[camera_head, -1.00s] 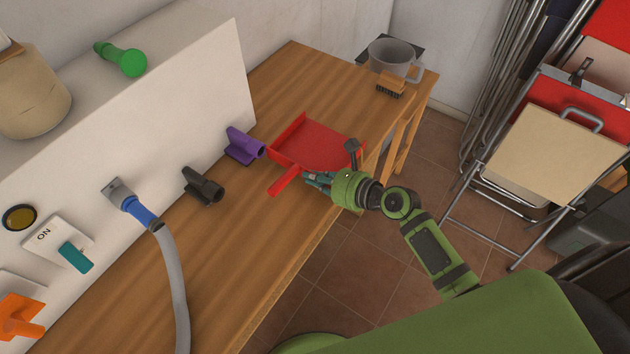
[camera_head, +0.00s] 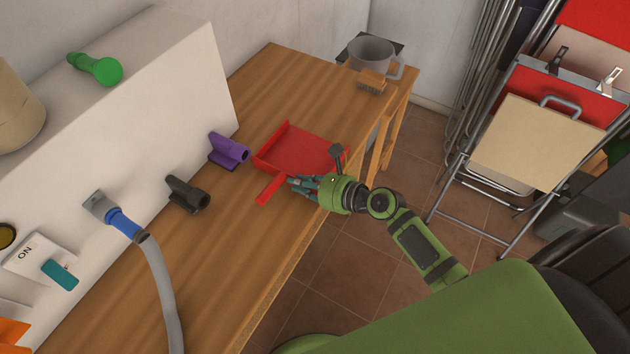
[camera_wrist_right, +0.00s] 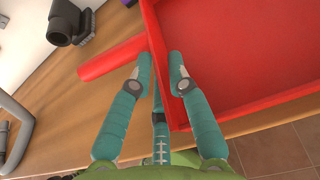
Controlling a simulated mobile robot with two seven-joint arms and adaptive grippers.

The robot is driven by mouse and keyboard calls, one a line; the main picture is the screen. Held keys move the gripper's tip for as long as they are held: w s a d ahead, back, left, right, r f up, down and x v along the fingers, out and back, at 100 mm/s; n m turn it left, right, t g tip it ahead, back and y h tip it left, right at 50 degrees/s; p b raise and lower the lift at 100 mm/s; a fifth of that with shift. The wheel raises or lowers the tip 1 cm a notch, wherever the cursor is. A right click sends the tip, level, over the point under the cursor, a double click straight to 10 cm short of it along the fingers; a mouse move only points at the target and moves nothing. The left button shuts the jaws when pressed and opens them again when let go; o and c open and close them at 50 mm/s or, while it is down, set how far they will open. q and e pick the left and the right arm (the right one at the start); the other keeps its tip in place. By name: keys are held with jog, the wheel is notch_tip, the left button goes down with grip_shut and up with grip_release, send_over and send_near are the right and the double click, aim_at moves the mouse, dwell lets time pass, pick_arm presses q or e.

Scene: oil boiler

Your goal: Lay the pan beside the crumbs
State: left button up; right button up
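The red pan (camera_head: 303,150) lies on the wooden table with its handle (camera_head: 271,189) pointing toward the front left. In the right wrist view the pan (camera_wrist_right: 240,60) fills the upper right, with its handle (camera_wrist_right: 112,58) at left. My right gripper (camera_head: 304,186) is at the pan's near wall, beside the handle. Its teal fingers (camera_wrist_right: 160,72) are parted, one on each side of the red wall, and do not appear to press on it. I cannot make out any crumbs. My left gripper is out of view.
A purple part (camera_head: 229,150) and a black part (camera_head: 187,194) sit along the white panel, left of the pan. A grey hose (camera_head: 160,285) hangs over the table front. A brush (camera_head: 372,82) and a grey jug (camera_head: 372,58) stand at the far end. Bare wood surrounds the pan.

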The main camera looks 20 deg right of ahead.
jog(key=b+v, duration=0.1)
jog(key=v, duration=1)
jog(key=s+d+f+n+g+h, duration=0.1)
jog(key=s+d+f+n+h, duration=0.15)
jog(key=f, duration=0.65)
jog(key=s+d+f+n+g+h, duration=0.2)
jog(key=s+f+n, duration=0.15)
jog(key=f, duration=0.55)
jog(key=s+d+f+n+g+h, duration=0.15)
jog(key=f+n, duration=0.25)
jog(key=f, duration=0.5)
jog(key=s+a+f+n+g+h, duration=0.1)
jog(key=s+a+f+n+g, duration=0.1)
jog(key=s+f+n, duration=0.6)
jog(key=s+a+f+n+g+h, duration=0.1)
jog(key=s+a+f+n+g, duration=0.1)
jog(key=s+f+n, duration=0.6)
jog(key=s+n+g, duration=0.1)
jog(key=s+n, duration=0.4)
jog(key=s, duration=0.4)
